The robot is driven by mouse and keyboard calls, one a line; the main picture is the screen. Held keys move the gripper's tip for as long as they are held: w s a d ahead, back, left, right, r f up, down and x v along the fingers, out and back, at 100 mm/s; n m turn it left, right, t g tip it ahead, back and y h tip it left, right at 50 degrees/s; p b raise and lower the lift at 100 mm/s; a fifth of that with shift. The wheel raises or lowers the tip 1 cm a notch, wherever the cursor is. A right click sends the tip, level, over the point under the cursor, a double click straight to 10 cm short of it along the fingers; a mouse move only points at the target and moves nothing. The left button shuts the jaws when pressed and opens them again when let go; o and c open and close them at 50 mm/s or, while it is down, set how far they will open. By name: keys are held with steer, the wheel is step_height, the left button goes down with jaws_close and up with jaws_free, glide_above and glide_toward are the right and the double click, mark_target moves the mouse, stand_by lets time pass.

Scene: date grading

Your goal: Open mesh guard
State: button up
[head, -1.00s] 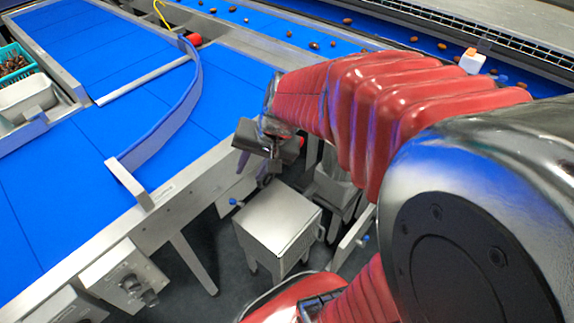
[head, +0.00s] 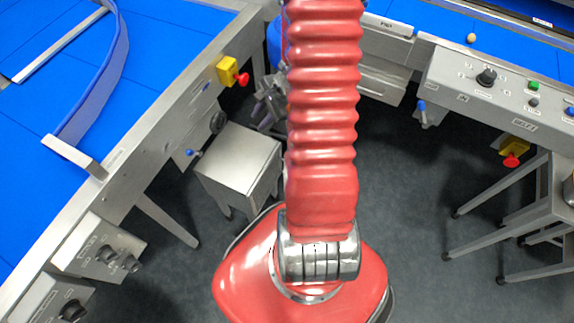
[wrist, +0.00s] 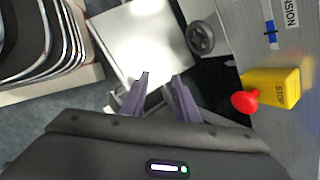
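I cannot make out a mesh guard in either current view. My gripper shows in the wrist view (wrist: 161,76) with its two purple fingers apart and nothing between them. In the head view, the gripper end is partly hidden behind my red sleeved arm, above and beside the steel box-shaped stand (head: 240,157). The stand's bright top also shows in the wrist view (wrist: 140,40), beyond the fingertips. I see no contact between the fingers and anything.
A yellow stop box (head: 228,71) with a red button is on the left conveyor frame, near my gripper; it also shows in the wrist view (wrist: 275,87). A dark handwheel (wrist: 201,37) is close by. A control panel (head: 500,85) stands right. Grey floor (head: 400,220) is open between.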

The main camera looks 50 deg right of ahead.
steer(key=s+d+f+m, duration=0.3)
steer(key=s+f+m, duration=0.1)
steer(key=f, duration=0.5)
steer(key=s+d+f+m, duration=0.4)
steer(key=s+f, duration=0.3)
steer(key=f, duration=0.2)
steer(key=shift+s+f+m+g, duration=0.2)
steer(key=shift+m+g, duration=0.1)
steer(key=shift+m, duration=0.2)
steer(key=shift+d+h, duration=0.1)
steer(key=shift+h, duration=0.2)
steer(key=shift+x, duration=6.9)
steer(key=shift+c, duration=0.5)
jaws_close()
